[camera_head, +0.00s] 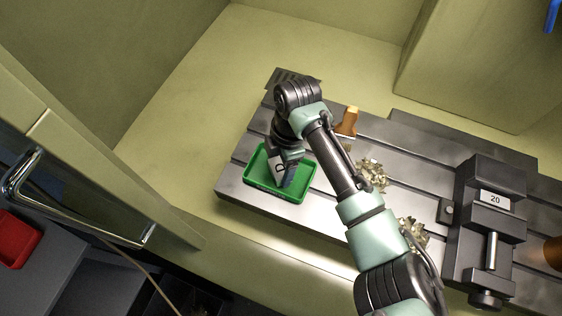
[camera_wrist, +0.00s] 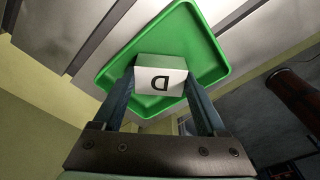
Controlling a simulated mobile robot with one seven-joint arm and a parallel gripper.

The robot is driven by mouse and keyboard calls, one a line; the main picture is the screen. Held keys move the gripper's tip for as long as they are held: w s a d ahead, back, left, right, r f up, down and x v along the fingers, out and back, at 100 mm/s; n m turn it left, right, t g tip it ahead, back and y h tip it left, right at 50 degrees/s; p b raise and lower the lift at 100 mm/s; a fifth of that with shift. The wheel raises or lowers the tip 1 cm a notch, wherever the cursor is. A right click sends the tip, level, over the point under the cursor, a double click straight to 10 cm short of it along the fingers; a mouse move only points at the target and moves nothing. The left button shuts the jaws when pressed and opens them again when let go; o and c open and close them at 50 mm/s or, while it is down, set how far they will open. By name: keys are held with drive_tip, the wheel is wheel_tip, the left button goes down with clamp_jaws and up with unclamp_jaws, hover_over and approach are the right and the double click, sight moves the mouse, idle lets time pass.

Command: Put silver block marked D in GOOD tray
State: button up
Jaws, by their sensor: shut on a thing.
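The tray also shows behind the block in the wrist view (camera_wrist: 207,60). The block is over or inside the tray; I cannot tell whether it touches the tray floor. No tray wording is readable.
The tray sits at the left end of the slotted metal table (camera_head: 330,218). Metal shavings (camera_head: 372,174) and an orange-brown object (camera_head: 348,121) lie right of it. A dark vise marked 20 (camera_head: 490,215) stands at the right. A red bin (camera_head: 15,240) is at the lower left.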

drive_tip(key=shift+f, duration=0.1)
drive_tip(key=o, duration=1.5)
drive_tip(key=shift+o, duration=0.2)
wheel_tip(320, 180, up, 12)
drive_tip(key=d+b, duration=0.1)
drive_tip(key=shift+w+d, duration=0.15)
drive_tip(key=shift+w, duration=0.1)
drive_tip(key=w+a+r+m+t+y, duration=0.1)
drive_tip(key=w+a+r+m+t, duration=0.1)
drive_tip(key=w+a+r+t, duration=0.3)
drive_tip(key=w+a+r+m+t+y, duration=0.25)
drive_tip(key=a+r+t, duration=0.2)
drive_tip(key=r, duration=0.65)
drive_tip(key=w+a+r+m+t+y, duration=0.25)
drive_tip(key=a+r+t, duration=0.2)
drive_tip(key=r, duration=0.75)
drive_tip(key=s+d+r+m+t+h, duration=0.1)
drive_tip(key=s+d+r+m+t, duration=0.2)
drive_tip(key=r, duration=0.4)
drive_tip(key=s+d+r+m+t, duration=0.2)
drive_tip(key=s+r+m+t, duration=0.15)
drive_tip(key=r, duration=0.45)
drive_tip(key=s+d+r+m+t+h, duration=0.6)
drive_tip(key=s+d+r+m+t, duration=0.1)
drive_tip(key=s, duration=0.3)
drive_tip(key=shift+d+r+m, duration=0.25)
drive_tip(key=shift+r+m, duration=0.55)
drive_tip(key=shift+m, duration=0.05)
